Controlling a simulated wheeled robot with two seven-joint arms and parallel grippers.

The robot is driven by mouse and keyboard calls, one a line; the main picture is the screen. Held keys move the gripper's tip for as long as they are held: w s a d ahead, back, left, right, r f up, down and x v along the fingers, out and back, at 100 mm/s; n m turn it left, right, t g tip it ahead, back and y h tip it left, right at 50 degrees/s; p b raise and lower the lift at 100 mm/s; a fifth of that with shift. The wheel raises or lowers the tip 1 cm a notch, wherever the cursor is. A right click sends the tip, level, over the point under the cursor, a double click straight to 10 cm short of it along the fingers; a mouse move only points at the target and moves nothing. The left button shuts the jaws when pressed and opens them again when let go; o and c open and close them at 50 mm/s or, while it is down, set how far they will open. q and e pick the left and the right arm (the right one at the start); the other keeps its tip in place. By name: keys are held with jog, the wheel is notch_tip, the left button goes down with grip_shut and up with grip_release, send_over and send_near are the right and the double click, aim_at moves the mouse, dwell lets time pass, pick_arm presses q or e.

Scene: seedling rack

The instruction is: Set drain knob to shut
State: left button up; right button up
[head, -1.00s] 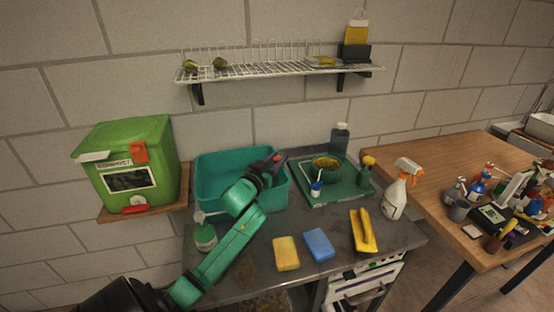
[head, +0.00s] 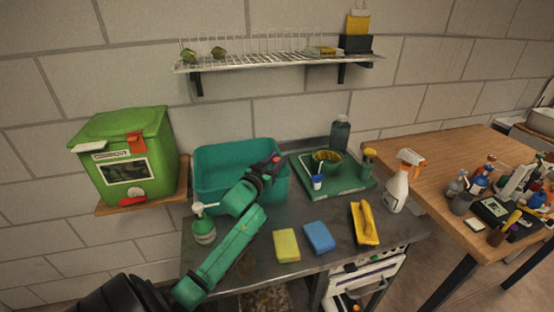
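A teal basin (head: 218,155) sits on the grey counter (head: 350,269). My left gripper (head: 270,163) is over the basin's right part, and its arm comes from the bottom left. A small red piece shows at its tip; I cannot tell whether it belongs to the gripper or to a knob. The finger opening is too small and dark to read. A green compost bin (head: 140,125) stands at left on a wooden shelf, with a small red-orange part (head: 132,201) at its lower front. My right gripper is out of view.
A green tray (head: 345,190) holds a bowl and a small cup. A soap bottle (head: 203,227), two sponges (head: 287,245), a yellow-handled tool (head: 365,223) and a spray bottle (head: 398,187) stand around the counter. A wire rack (head: 270,65) hangs above. A crowded wooden table (head: 440,172) is at right.

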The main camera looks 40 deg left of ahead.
pick_arm(q)
jog(key=o, duration=0.4)
jog(key=shift+f, duration=0.25)
jog(key=shift+o, duration=0.2)
jog(key=shift+s, duration=0.1)
jog(key=s+d+b, duration=0.2)
jog(key=s, duration=1.2)
jog(key=shift+d, duration=0.35)
jog(key=shift+s, duration=0.1)
